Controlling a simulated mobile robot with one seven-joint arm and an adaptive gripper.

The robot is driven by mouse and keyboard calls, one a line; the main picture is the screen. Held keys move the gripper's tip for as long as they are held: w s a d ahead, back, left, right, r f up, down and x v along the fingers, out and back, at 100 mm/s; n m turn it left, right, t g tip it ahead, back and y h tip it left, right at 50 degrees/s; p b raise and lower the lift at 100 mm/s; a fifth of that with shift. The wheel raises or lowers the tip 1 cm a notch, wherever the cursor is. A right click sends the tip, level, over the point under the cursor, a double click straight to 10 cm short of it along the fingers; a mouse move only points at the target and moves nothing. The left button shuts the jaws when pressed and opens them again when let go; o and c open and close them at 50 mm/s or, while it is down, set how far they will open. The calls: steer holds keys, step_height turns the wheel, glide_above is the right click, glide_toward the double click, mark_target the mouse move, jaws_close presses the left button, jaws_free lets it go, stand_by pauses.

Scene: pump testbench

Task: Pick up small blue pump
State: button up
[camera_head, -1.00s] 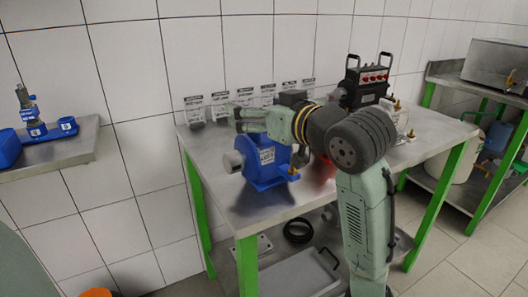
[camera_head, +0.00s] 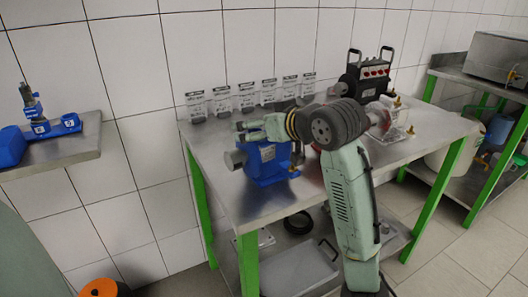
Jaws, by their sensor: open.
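A blue pump (camera_head: 265,166) with a grey round end on its left side stands upright on the steel-topped table (camera_head: 222,189), near its front left part. My gripper (camera_head: 242,131) is at the upper edge of the pump in the picture, fingers pointing left. Its fingers look apart, with nothing seen between them. My gripper and wrist hide part of the pump's top, and I cannot tell whether they touch it.
Several clear containers with labels (camera_head: 221,101) line the wall behind. A black box with red sockets (camera_head: 371,76) and a clear-sided unit (camera_head: 390,120) stand right. A wall shelf (camera_head: 80,150) at left holds blue parts (camera_head: 55,128). A black ring (camera_head: 298,223) lies below.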

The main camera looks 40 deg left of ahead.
steer(key=shift+w+a+f, duration=0.15)
steer(key=shift+a+f, duration=0.1)
steer(key=shift+a, duration=0.25)
steer(key=c, duration=2.1)
steer(key=shift+d, duration=0.1)
steer(key=shift+c, duration=0.8)
steer(key=shift+r, duration=0.15)
